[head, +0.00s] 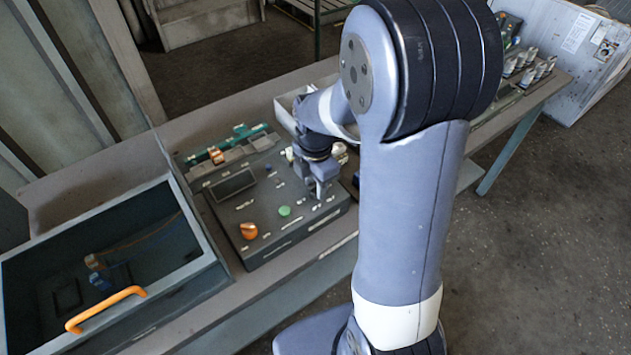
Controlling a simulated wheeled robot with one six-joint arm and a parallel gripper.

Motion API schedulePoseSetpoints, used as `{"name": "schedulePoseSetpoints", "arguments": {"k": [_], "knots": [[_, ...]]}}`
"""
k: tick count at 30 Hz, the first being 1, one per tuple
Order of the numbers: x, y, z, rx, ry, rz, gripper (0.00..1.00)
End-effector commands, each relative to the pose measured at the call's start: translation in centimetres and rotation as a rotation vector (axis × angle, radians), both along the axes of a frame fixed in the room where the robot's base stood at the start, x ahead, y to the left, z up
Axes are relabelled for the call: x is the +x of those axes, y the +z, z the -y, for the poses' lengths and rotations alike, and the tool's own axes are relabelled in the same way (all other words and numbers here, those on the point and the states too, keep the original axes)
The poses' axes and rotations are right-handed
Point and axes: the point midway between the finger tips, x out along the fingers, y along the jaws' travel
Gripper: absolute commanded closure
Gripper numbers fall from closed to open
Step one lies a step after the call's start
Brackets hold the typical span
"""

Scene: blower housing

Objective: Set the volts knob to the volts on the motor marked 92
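A dark control panel (262,222) sits on the bench at the centre left. It has an orange knob (249,231) at its front left, a green button (285,211) and a dark display (232,186). Small white markings on it are too small to read, so I cannot tell which control is the volts knob. My gripper (319,192) points down at the right part of the panel and hides what is under it. I cannot tell whether its fingers are open or touch anything. No motor marked 92 can be made out.
A dark open-topped box (210,262) with an orange handle (105,309) stands left of the panel. A white tray (284,108) lies behind my gripper. Several small metal parts (528,68) stand on the far right bench. My arm hides the middle of the bench.

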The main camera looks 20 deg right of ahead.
Motion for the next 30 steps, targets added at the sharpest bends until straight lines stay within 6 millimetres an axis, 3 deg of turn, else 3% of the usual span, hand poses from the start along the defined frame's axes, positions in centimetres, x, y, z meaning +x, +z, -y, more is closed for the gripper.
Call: {"name": "schedulePoseSetpoints", "arguments": {"k": [8, 20, 30], "knots": [[0.02, 0.02, -0.01, 0.000, 0.000, 0.001, 0.89], [0.03, -0.02, -0.01, 0.000, -0.088, 0.001, 0.90], [0.03, -0.06, -0.01, 0.000, -0.365, 0.001, 0.90]]}}
